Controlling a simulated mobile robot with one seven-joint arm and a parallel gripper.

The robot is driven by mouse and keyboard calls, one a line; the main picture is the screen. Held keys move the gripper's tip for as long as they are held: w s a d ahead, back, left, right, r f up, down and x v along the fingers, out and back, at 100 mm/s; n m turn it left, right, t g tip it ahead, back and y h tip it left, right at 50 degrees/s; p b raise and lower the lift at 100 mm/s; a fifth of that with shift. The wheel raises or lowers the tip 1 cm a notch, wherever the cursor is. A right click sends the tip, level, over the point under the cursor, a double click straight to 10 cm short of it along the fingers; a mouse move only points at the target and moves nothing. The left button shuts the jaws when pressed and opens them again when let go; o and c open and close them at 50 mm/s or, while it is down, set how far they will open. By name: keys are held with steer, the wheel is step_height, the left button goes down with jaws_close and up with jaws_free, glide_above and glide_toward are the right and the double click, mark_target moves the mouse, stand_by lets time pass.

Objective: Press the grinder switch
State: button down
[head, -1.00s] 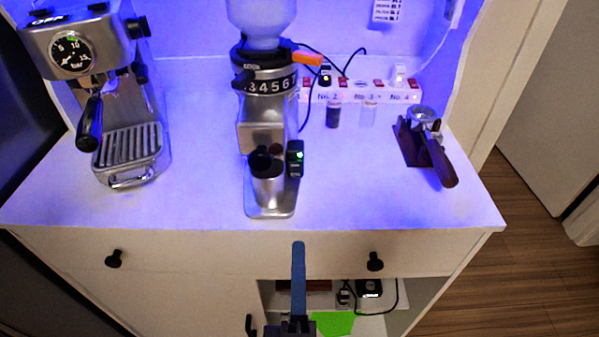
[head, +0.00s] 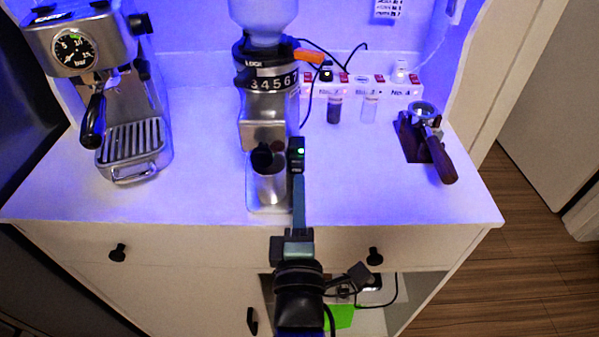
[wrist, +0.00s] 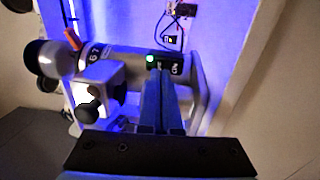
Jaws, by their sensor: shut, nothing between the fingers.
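The grinder (head: 268,105) stands in the middle of the counter with a metal cup (head: 270,186) at its front. The grinder switch (head: 297,157) is a small black box with a lit green light on the grinder's right side. It also shows in the wrist view (wrist: 165,63), just beyond my fingertips. My gripper (head: 299,182) is shut and empty, its tips at or very close to the lower part of the switch. I cannot tell whether they touch. In the wrist view my gripper (wrist: 160,78) partly covers the switch's lower edge.
An espresso machine (head: 105,90) stands at the left. A portafilter (head: 432,140) rests on a wooden stand at the right. A power strip (head: 350,88) and two small vials (head: 334,109) are behind. The counter front right of the grinder is clear.

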mark_target(300, 162)
steer(key=shift+w+r, duration=0.15)
steer(key=shift+w, duration=1.45)
